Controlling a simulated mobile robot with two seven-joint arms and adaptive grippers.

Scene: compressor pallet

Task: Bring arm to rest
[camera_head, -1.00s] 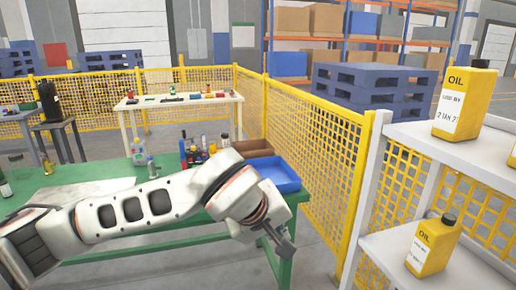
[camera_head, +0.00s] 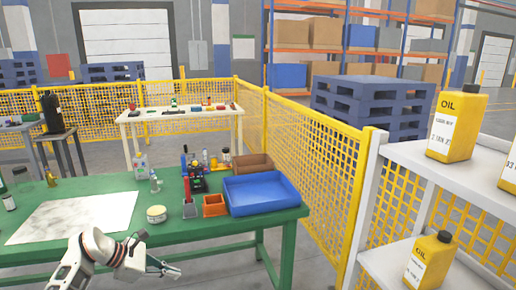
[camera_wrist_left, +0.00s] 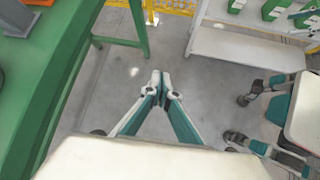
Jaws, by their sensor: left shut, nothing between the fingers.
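My left arm (camera_head: 98,245) is low at the front left of the head view, near the green table's front edge. My left gripper (camera_head: 172,270) is shut and empty, and points right. In the left wrist view its teal fingers (camera_wrist_left: 160,82) meet at the tips above bare grey floor. My right gripper (camera_wrist_left: 240,118) shows at the right of the left wrist view, with its two fingers apart and nothing between them. It is not in the head view.
The green table (camera_head: 120,186) holds a blue tray (camera_head: 262,207), an orange bin (camera_head: 215,212) and small bottles. A white shelf (camera_head: 405,150) with yellow oil bottles (camera_head: 457,125) stands at right. Yellow mesh fencing (camera_head: 315,150) runs behind. Floor between table and shelf is clear.

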